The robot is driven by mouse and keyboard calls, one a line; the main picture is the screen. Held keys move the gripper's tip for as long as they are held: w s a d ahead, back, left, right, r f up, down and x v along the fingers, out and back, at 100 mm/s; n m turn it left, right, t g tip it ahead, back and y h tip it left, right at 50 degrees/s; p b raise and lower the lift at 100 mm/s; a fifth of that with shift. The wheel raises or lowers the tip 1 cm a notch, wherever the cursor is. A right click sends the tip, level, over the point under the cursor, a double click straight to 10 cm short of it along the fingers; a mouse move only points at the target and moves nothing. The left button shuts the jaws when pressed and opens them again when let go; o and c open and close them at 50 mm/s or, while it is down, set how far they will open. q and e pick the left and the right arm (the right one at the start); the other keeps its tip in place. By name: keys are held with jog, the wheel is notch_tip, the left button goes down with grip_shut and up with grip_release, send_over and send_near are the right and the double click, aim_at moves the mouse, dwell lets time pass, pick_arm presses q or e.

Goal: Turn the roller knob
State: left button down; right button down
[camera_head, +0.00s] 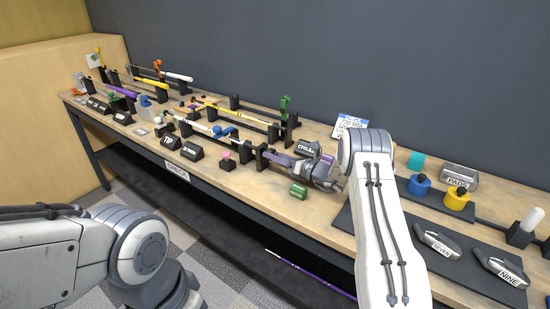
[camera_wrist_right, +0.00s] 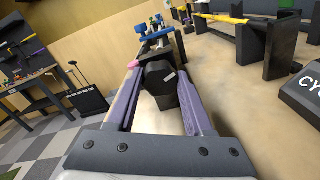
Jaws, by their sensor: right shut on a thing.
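The roller knob (camera_wrist_right: 157,75) is a dark, faceted knob between my right fingers, at the end of a dark stand. In the head view the dark stand (camera_head: 262,157) shows at the bench's front edge. My right gripper (camera_head: 271,155) reaches to it from the right, low over the bench. In the wrist view my right gripper (camera_wrist_right: 159,84) has its two purple fingers either side of the knob, shut on it. The knob's far side is hidden. My left arm enters at lower left in the head view, but its gripper is not in view.
A green cylinder (camera_head: 298,191) lies just in front of my right gripper. The CYCLE block (camera_head: 307,148) stands close behind it. Clubs on black stands fill the back left.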

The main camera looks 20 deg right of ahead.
jog(key=m, duration=0.3)
jog(key=shift+d+m, duration=0.1)
jog(key=shift+m, duration=0.3)
jog(key=m, duration=0.3)
jog(key=shift+m, duration=0.3)
jog(key=m+p, duration=0.1)
jog(key=m, duration=0.3)
jog(key=shift+m, duration=0.3)
jog(key=shift+m+p, duration=0.3)
jog(key=shift+m, duration=1.7)
jog(key=shift+d+f, duration=0.1)
jog(key=shift+c, duration=1.4)
grip_release()
